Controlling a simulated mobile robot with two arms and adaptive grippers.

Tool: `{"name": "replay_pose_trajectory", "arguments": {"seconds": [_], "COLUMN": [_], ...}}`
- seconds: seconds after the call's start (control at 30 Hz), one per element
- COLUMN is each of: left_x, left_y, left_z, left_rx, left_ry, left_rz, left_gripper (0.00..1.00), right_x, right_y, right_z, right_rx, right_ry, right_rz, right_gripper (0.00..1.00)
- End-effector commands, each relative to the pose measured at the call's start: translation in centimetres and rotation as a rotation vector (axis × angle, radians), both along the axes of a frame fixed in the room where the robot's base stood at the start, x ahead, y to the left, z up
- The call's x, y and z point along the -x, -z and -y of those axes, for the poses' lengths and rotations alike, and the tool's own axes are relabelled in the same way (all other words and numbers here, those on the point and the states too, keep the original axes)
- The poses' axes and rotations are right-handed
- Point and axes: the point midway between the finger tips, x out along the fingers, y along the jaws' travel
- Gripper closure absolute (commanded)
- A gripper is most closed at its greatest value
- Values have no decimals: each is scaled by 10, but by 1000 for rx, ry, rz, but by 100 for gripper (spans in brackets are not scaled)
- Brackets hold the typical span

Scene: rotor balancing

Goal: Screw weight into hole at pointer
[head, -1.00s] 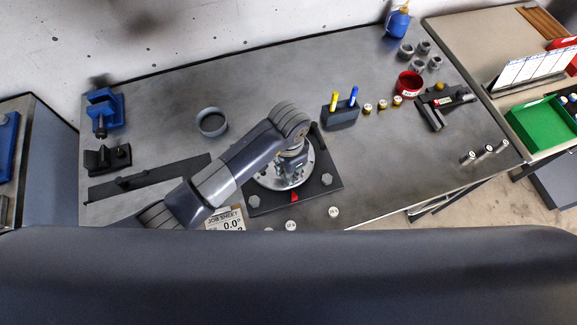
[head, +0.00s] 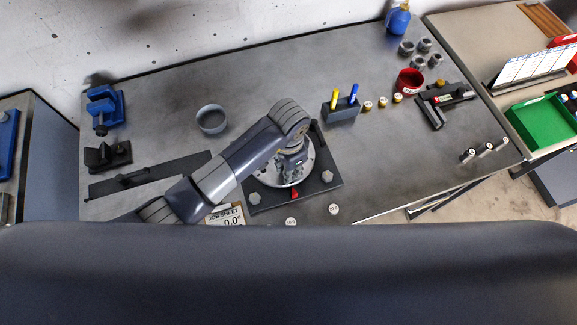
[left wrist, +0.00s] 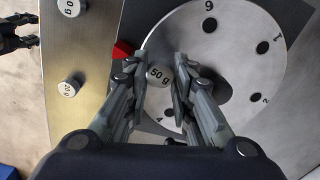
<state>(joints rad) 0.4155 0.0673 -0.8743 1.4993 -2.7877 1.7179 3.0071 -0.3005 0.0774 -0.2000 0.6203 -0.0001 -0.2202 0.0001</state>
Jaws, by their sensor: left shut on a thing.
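My left gripper (left wrist: 161,62) is shut on a silver weight marked 50 g (left wrist: 158,76), held at the edge of the round metal rotor disc (left wrist: 215,45), close to the red pointer (left wrist: 122,50). I cannot tell how deep the weight sits; any hole beneath it is hidden. Numbered dark holes show around the disc. In the head view, my left gripper (head: 291,166) is over the disc (head: 318,165), which my arm partly covers. The red pointer (head: 294,193) is at the front of the dark base plate (head: 262,200).
Loose weights (head: 333,209) (head: 291,222) lie in front of the plate.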

Motion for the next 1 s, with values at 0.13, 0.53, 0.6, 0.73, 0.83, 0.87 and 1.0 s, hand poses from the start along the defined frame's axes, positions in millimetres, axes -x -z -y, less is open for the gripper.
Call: {"name": "replay_pose_trajectory", "arguments": {"seconds": [0.13, 0.53, 0.6, 0.73, 0.83, 0.87, 1.0], "left_x": [0, 0, 0, 0, 0, 0, -1], "left_y": [0, 4, 5, 7, 7, 7, 7], "left_z": [0, 0, 0, 0, 0, 0, -1], "left_rx": [0, -1, -1, -1, 0, -1, -2], "left_ry": [0, 0, 0, 0, 3, 11, 155], "left_rz": [0, -1, -1, -1, 0, 1, 2], "left_gripper": [100, 100, 100, 100, 100, 100, 100], "right_x": [0, 0, 0, 0, 0, 0, 0], "right_y": [0, 2, 3, 4, 3, 3, 4], "right_z": [0, 2, 3, 3, 4, 4, 4], "right_rx": [0, 2, 3, 4, 4, 4, 4], "right_ry": [0, -1, -1, -1, -2, -2, -2], "right_rz": [0, 0, 1, 1, 1, 1, 1], "right_gripper": [54, 54, 54, 54, 54, 54, 54]}}
